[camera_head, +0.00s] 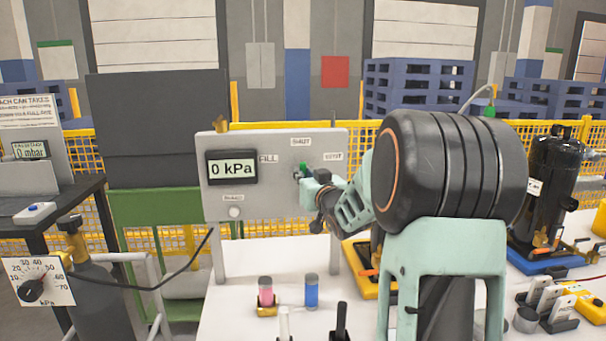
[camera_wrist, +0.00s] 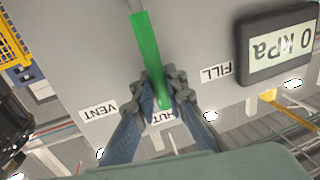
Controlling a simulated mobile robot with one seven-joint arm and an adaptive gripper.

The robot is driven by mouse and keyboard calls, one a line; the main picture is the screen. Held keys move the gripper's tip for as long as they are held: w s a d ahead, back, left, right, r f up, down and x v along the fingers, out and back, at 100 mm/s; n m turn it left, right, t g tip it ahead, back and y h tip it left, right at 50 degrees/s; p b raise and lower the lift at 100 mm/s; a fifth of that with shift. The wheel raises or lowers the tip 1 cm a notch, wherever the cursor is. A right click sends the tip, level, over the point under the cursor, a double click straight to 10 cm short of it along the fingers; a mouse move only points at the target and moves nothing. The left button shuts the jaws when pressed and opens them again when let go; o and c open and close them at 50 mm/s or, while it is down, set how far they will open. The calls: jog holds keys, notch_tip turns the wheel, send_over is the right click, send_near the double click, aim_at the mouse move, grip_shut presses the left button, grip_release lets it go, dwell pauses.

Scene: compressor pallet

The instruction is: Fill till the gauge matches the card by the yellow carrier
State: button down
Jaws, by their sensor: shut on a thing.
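The grey panel (camera_head: 282,203) carries a gauge (camera_head: 232,167) that reads 0 kPa. The gauge also shows in the wrist view (camera_wrist: 282,44). A green lever (camera_wrist: 145,50) on the panel lies between my fingers, and its lower end lies over the SHUT label. The FILL label (camera_wrist: 216,72) and VENT label (camera_wrist: 98,111) are on either side. My gripper (camera_wrist: 163,90) is shut on the lever; it also shows in the head view (camera_head: 305,174). The yellow carrier (camera_head: 355,275) is partly hidden behind my arm. I cannot make out a card beside it.
A pink vial (camera_head: 265,293) and a blue vial (camera_head: 311,290) stand on the white table (camera_head: 235,325). A black compressor (camera_head: 556,185) stands in a blue carrier (camera_head: 530,264) at right. A dial card (camera_head: 38,280) in kPa is at left, by a grey cylinder.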

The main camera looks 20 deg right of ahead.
jog(key=a+n+b, duration=0.1)
jog(key=b, duration=0.1)
jog(key=a+n+b, duration=0.1)
jog(key=b, duration=0.1)
jog(key=w+a+f+n+b, duration=0.1)
jog(key=n, duration=0.1)
jog(key=shift+a+f+g+b, duration=0.1)
jog(key=shift+a+g+b, duration=0.25)
jog(key=shift+g+b, duration=0.05)
jog(key=a+n+b, duration=0.1)
jog(key=b, duration=0.1)
jog(key=a+f+n+b, duration=0.1)
jog(key=n+b, duration=0.1)
jog(key=w+a+f+n+g+h+b, duration=0.1)
jog(key=n+b, duration=0.1)
jog(key=b, duration=0.1)
jog(key=shift+a+f, duration=0.15)
jog(key=shift+a, duration=0.05)
jog(key=c, duration=1.9)
grip_release()
jog(key=shift+c, duration=0.2)
jog(key=v, duration=0.7)
jog(key=shift+s, duration=0.25)
